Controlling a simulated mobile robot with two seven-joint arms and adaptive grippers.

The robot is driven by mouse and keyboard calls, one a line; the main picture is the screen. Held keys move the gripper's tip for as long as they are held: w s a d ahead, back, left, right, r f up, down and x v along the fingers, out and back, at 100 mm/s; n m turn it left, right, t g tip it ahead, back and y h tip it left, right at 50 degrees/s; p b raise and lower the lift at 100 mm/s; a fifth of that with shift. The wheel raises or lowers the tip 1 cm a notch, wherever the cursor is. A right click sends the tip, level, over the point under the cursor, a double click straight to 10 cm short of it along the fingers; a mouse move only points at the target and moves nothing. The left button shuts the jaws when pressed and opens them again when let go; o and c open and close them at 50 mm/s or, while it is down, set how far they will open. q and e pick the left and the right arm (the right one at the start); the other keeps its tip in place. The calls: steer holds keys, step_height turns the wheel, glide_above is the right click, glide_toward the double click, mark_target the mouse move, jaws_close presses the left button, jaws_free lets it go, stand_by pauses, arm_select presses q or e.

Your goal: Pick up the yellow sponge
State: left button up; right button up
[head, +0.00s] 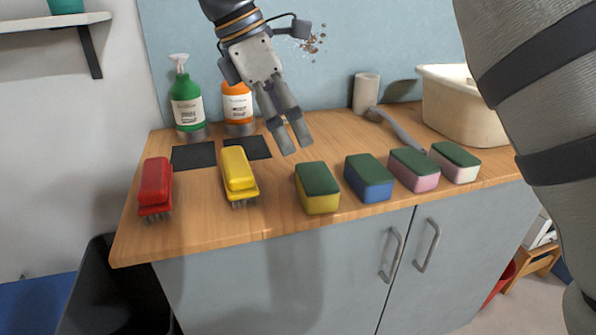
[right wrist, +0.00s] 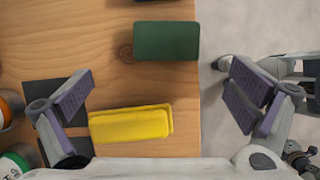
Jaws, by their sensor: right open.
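The yellow sponge (head: 318,188), a block with a dark green top and yellow sides, lies near the front edge of the wooden counter, leftmost in the sponge row. In the right wrist view, its green top (right wrist: 166,41) appears beyond the fingers; its yellow sides are hidden there. My right gripper (head: 294,140) points down above the counter, behind and slightly left of the sponge, apart from it. In its wrist view the fingers (right wrist: 158,101) are spread wide and nothing is held. My left gripper cannot be made out.
Blue, pink and white sponges (head: 369,177) continue the row rightward. A yellow brush (head: 239,175) and red brush (head: 155,188) stand left. Two spray bottles (head: 187,106), dark pads (head: 194,156), a cup (head: 366,93) and a basin (head: 460,105) are behind. Bare wood separates brush and sponge.

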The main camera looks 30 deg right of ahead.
mark_target(314, 176)
steer(key=x, duration=0.7)
steer(key=s+p+x, duration=0.1)
steer(key=x, duration=0.3)
steer(key=shift+s+f, duration=0.1)
steer(key=shift+f, duration=0.05)
steer(key=c, duration=0.8)
